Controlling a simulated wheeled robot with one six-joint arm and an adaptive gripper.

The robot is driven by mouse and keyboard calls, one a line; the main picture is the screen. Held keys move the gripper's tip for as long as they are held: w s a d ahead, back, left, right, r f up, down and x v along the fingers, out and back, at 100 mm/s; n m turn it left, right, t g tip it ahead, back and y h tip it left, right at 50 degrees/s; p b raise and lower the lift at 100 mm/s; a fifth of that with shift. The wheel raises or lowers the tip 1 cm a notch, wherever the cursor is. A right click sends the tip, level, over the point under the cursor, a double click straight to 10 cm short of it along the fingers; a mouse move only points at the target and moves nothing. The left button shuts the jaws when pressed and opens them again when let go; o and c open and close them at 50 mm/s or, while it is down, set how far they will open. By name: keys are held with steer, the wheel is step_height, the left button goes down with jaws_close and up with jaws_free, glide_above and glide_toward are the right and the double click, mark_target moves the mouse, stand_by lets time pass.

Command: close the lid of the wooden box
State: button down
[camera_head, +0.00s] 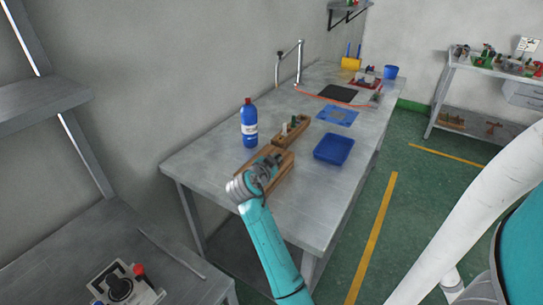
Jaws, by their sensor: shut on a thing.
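The wooden box (283,176) stands on the near part of the long grey metal table. My gripper (268,165) is at the top of the box, at its left part, and looks shut on the box's lid. My wrist and gripper cover much of the lid and the near left end of the box. How far the lid stands open cannot be told from this view.
A wooden holder (301,131) with small bottles lies just behind the box. A blue bottle (249,124) stands left of it, and a blue tray (334,149) lies to the right. The table's (306,212) near right part is clear.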

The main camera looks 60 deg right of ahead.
steer(key=shift+s+f, duration=0.2)
steer(key=shift+f, duration=0.15)
steer(key=c, duration=1.5)
jaws_free()
steer(key=shift+a, duration=0.1)
steer(key=v, duration=1.2)
